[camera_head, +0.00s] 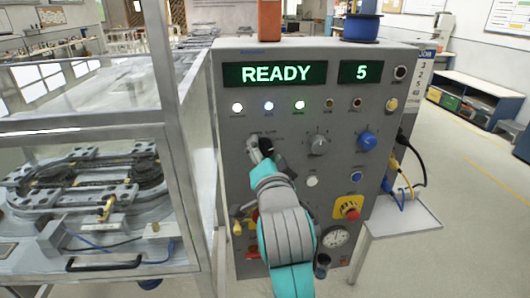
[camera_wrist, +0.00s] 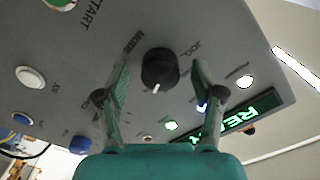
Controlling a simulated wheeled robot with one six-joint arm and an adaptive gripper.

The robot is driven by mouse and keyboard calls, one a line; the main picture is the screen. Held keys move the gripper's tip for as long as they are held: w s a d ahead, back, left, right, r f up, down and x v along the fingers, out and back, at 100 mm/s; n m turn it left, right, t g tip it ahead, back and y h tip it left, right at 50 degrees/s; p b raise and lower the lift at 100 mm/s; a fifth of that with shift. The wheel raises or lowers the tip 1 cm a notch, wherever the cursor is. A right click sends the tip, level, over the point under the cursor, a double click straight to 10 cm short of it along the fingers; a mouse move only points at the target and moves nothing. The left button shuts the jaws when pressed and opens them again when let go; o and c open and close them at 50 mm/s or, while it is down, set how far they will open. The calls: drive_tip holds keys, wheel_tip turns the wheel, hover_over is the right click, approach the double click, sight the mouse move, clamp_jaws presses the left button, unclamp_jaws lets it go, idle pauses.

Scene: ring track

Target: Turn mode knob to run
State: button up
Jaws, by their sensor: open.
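The black mode knob (camera_wrist: 160,68) is on the grey control panel, with a white pointer mark at its lower edge in the wrist view. Lettering that looks like JOG is printed beside it. My gripper (camera_wrist: 161,80) is open, with one finger on each side of the knob. I cannot tell whether either finger touches it. In the head view my gripper (camera_head: 261,149) reaches the upper left of the panel (camera_head: 235,130) and mostly hides the knob.
A READY display (camera_head: 275,74) and a 5 display (camera_head: 361,72) are above. A grey knob (camera_head: 318,145) and a blue knob (camera_head: 367,141) are to the right. A red emergency button (camera_head: 350,208) sits lower right. A glass-walled track enclosure (camera_head: 90,180) stands left.

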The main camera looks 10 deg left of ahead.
drive_tip(key=v, duration=1.1)
drive_tip(key=shift+s, duration=0.15)
drive_tip(key=shift+d, duration=0.1)
drive_tip(key=s+d+f+n+h, duration=0.1)
drive_tip(key=s+d+f, duration=0.35)
drive_tip(key=f, duration=0.35)
drive_tip(key=s+d+f+n+g, duration=0.1)
drive_tip(key=s+d+f+n, duration=0.15)
drive_tip(key=d+f, duration=0.45)
drive_tip(key=s+d+f+n+h, duration=0.15)
drive_tip(key=s+f, duration=0.25)
drive_tip(key=f, duration=0.6)
drive_tip(key=s+d+f, duration=0.2)
drive_tip(key=s+d, duration=0.1)
drive_tip(key=s, duration=0.6)
drive_tip(key=s+d+f+g+h, duration=0.1)
drive_tip(key=s+d+f, duration=0.1)
drive_tip(key=s, duration=0.7)
drive_tip(key=s+d+f+n+h, duration=0.1)
drive_tip(key=s+d+f, duration=0.1)
drive_tip(key=s+d, duration=0.3)
drive_tip(key=s, duration=0.4)
drive_tip(key=shift+s+f+g, duration=0.3)
drive_tip(key=shift+s+f, duration=0.05)
drive_tip(key=shift+d+h, duration=0.15)
drive_tip(key=shift+h, duration=0.1)
